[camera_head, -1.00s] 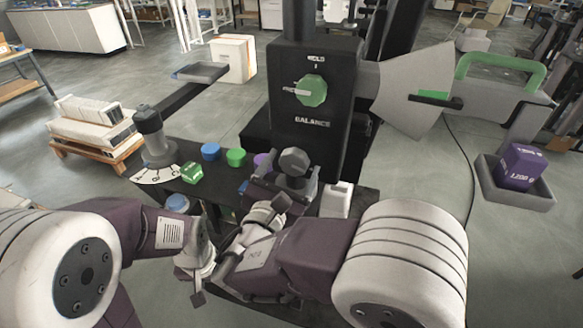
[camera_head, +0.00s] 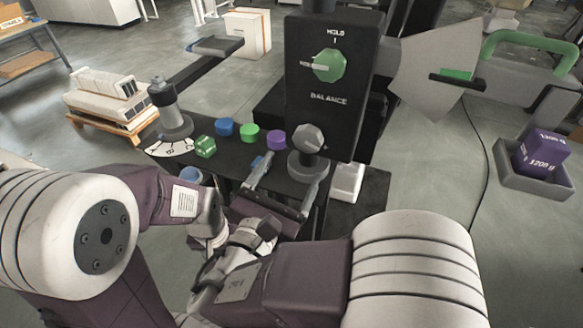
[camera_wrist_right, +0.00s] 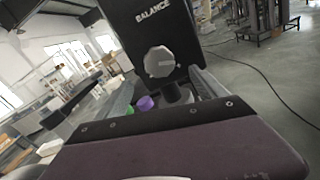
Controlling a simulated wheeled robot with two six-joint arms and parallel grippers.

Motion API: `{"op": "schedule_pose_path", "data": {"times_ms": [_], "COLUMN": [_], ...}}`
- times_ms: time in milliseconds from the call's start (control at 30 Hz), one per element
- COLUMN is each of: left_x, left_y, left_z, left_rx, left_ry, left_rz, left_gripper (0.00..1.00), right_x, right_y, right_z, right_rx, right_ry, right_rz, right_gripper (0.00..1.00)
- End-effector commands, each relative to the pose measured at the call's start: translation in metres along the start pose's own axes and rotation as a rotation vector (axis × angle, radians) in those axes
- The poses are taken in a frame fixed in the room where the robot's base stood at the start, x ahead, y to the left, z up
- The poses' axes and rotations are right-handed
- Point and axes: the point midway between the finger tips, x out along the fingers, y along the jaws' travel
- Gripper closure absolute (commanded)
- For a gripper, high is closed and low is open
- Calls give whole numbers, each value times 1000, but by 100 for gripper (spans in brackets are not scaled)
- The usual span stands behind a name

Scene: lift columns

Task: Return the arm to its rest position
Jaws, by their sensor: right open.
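My right gripper (camera_head: 287,186) is open and empty above the dark bench (camera_head: 225,172), its two grey fingers spread and pointing toward the black balance box (camera_head: 358,85). A grey faceted knob (camera_head: 308,138) sits low on the box front, just beyond the fingers and apart from them. In the right wrist view the knob (camera_wrist_right: 158,62) shows between and above the spread fingers (camera_wrist_right: 163,92). A green knob (camera_head: 330,65) on the box has its white pointer to the left. My left arm reaches in from the left; its gripper fingers are hidden.
Green, blue, green and purple weights (camera_head: 276,139) stand on the bench beside a grey post with a dial scale (camera_head: 170,147). A purple 1200 g block (camera_head: 540,152) sits in a hanging tray (camera_head: 508,180) at right. A pallet (camera_head: 115,127) stands at left.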

Motion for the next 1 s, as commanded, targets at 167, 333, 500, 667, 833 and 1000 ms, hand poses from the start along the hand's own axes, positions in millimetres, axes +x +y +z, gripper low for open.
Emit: {"op": "schedule_pose_path", "data": {"times_ms": [167,333,500,667,833,1000], "left_x": [0,-5,-32,-66,-91,-99], "left_y": [0,0,1,1,2,2], "left_z": [0,0,-3,-7,-9,-10], "left_rx": [0,0,0,0,0,0], "left_ry": [0,0,0,0,0,0], "left_rz": [0,0,0,0,0,0], "left_gripper": [31,31,31,31,31,31], "right_x": [0,12,51,7,-16,4], "right_y": [0,-15,-129,-241,-244,-240], "right_z": [0,-3,-33,-75,-91,-86], "right_rx": [0,6,158,713,1503,1974], "right_ry": [0,34,275,486,368,149], "right_rz": [0,-60,-520,-1227,-1742,-1896], "right_gripper": [19,19,19,19,19,19]}}
